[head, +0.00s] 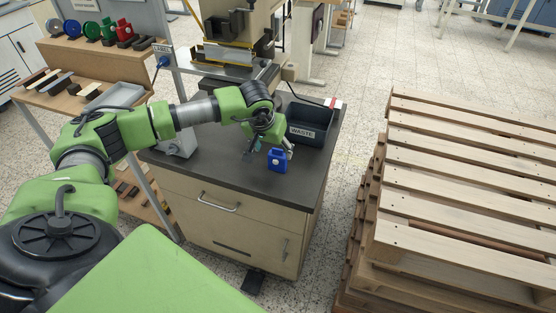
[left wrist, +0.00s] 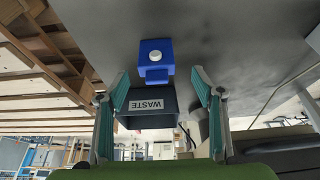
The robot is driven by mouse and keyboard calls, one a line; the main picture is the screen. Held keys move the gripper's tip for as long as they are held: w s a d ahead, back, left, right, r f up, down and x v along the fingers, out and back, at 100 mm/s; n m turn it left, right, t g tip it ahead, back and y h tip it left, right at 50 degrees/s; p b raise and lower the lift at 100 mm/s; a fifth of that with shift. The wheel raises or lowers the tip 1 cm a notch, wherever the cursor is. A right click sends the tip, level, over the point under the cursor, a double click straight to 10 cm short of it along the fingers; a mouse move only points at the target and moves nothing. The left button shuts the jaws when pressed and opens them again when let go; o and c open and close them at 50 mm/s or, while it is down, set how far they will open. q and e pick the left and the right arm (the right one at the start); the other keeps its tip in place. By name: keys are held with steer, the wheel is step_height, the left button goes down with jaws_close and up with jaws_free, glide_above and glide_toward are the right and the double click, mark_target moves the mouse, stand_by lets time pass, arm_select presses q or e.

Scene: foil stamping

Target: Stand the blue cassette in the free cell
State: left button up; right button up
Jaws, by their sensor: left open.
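The blue cassette (head: 277,161) stands on the dark top of the cabinet, near its front right part and in front of the waste bin. It also shows in the left wrist view (left wrist: 156,60), with a white round knob or cap on it. My left gripper (head: 268,149) is open and empty, close to the cassette. In the left wrist view its two teal fingers (left wrist: 160,82) stand apart, with the cassette beyond and between their tips. I cannot make out the free cell. My right gripper is not in view.
A black waste bin (head: 308,124) stands behind the cassette. A press (head: 233,45) stands at the back. A wooden shelf (head: 88,50) at the left holds coloured reels and a red piece (head: 124,32). Stacked pallets (head: 455,190) fill the right. The countertop's front is bare.

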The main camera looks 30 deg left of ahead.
mark_target(277, 155)
arm_select(q)
steer(key=shift+d+p+x, duration=0.15)
steer(key=shift+p+x, duration=0.25)
steer(key=shift+x, duration=1.25)
steer(key=shift+d+p+x, duration=0.15)
steer(key=shift+p+x, duration=0.2)
steer(key=shift+x, duration=1.3)
steer(key=shift+w, duration=0.15)
steer(key=c, duration=1.4)
steer(key=shift+o, duration=0.2)
